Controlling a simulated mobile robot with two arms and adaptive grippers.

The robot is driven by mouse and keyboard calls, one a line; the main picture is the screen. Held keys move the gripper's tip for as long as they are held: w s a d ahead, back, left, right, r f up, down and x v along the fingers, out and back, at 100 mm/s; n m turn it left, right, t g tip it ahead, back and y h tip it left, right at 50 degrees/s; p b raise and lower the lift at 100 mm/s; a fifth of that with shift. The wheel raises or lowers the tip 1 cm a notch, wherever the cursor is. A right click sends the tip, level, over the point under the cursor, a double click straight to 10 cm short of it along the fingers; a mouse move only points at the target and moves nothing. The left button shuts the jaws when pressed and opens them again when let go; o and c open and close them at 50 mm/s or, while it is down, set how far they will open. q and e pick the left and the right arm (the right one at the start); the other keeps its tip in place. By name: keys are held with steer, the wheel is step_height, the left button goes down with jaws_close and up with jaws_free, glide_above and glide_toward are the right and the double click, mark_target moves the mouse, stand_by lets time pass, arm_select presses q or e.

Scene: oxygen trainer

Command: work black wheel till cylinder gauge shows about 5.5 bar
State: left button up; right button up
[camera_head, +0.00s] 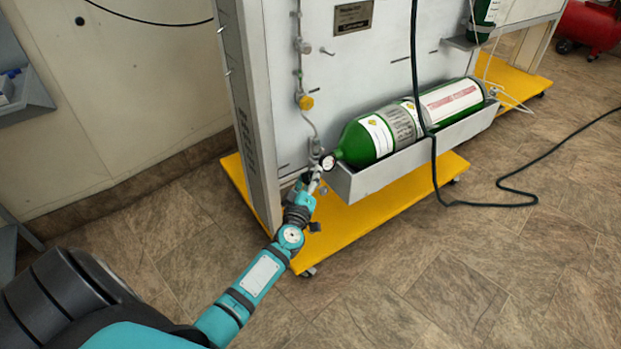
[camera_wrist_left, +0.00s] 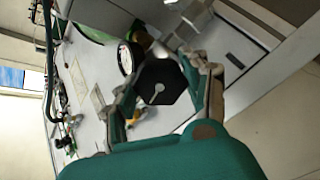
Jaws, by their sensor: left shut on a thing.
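The green cylinder (camera_head: 370,140) lies in a grey trough on the trainer. Its gauge (camera_head: 328,162) is a small round white dial at the cylinder's left end, too small to read. In the left wrist view the gauge (camera_wrist_left: 125,58) is seen at a slant, and its needle cannot be read. The black wheel (camera_wrist_left: 160,82) sits between the fingers of my left gripper (camera_wrist_left: 165,85), which is shut on it. In the head view my left gripper (camera_head: 312,180) is at the valve below the gauge and hides most of the wheel. My right gripper is in neither view.
The grey trough (camera_head: 400,172) and yellow base (camera_head: 350,228) of the trainer stand close to my left arm. A black hose (camera_head: 433,160) hangs in front of the cylinder and runs over the floor. A red tank (camera_head: 590,28) stands far right.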

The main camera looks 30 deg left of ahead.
arm_select(q)
steer(key=shift+n, duration=0.9)
steer(key=n, duration=0.2)
steer(key=shift+f+n, duration=0.1)
steer(key=shift+n, duration=0.3)
steer(key=shift+n+b, duration=0.35)
steer(key=shift+n, duration=1.85)
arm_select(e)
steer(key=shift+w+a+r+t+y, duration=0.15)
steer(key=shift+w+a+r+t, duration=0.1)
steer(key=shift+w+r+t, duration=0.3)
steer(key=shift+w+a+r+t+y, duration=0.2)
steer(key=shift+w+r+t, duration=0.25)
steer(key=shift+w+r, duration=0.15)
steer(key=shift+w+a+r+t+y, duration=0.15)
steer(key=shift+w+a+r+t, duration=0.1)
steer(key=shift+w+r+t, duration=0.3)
arm_select(q)
steer(key=o, duration=1.2)
steer(key=shift+c, duration=0.2)
steer(key=shift+s, duration=0.1)
steer(key=v, duration=1.2)
